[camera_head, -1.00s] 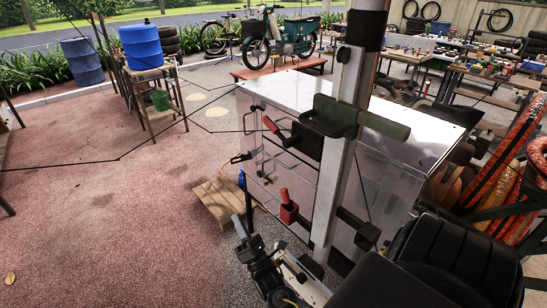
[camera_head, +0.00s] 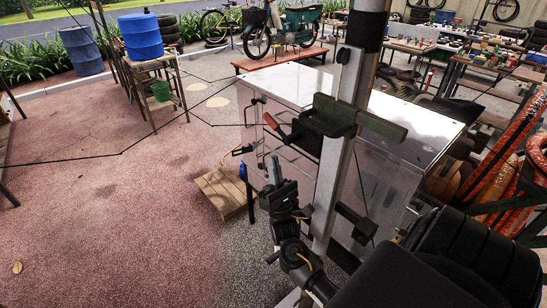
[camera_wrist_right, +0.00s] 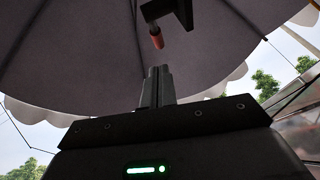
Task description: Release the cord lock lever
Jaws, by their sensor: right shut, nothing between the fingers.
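A lever with a red grip (camera_head: 271,121) sticks out from a black bracket (camera_head: 308,128) high on the near side of the metal cart. Which lever is the cord lock cannot be told. My right gripper (camera_head: 273,165) points upward beside the cart, below this red grip and apart from it. In the right wrist view its narrow fingers (camera_wrist_right: 157,84) are shut and empty. A red-orange grip (camera_wrist_right: 157,38) hangs from a dark bracket (camera_wrist_right: 168,10) just beyond the fingertips, with a small gap showing. My left gripper is not in view.
The metal cart (camera_head: 305,88) fills the middle, with a post (camera_head: 338,170) in front of it. A wooden pallet (camera_head: 221,193) lies on the ground at left. Open floor (camera_head: 100,220) is free farther left. A canopy (camera_wrist_right: 70,60) spreads overhead.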

